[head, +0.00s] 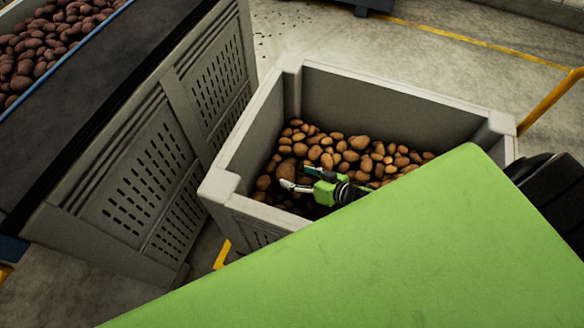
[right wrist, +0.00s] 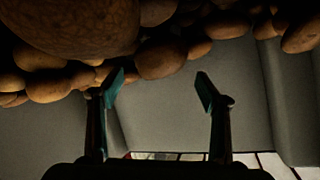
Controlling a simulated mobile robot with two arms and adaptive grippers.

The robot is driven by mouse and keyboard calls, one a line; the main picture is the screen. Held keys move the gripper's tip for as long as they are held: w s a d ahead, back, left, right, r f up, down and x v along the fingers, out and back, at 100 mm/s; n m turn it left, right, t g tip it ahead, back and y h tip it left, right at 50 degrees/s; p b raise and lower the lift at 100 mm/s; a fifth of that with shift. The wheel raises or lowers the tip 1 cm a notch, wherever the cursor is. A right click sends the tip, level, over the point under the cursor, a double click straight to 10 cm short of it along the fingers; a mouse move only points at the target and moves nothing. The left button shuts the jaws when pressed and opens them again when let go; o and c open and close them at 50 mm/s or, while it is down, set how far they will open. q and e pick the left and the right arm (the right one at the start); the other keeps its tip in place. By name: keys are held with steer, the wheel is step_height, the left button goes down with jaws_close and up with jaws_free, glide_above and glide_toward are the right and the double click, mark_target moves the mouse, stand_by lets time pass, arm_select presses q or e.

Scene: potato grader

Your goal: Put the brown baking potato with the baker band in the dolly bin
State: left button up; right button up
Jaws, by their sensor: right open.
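A grey bin (head: 222,186) with a layer of brown potatoes (head: 337,146) stands in the middle of the head view; I cannot tell whether it is the dolly bin. No baker band can be made out on any potato. My left gripper is out of view.
A taller grey slatted bin (head: 150,170) stands close on the left. Dark reddish potatoes (head: 38,50) lie behind a dark belt or ledge (head: 60,85) at top left. A yellow rail (head: 550,100) is at right. Open floor (head: 400,50) lies behind the bin.

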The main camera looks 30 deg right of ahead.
steer(key=shift+p+v, duration=0.9)
steer(key=shift+v, duration=1.1)
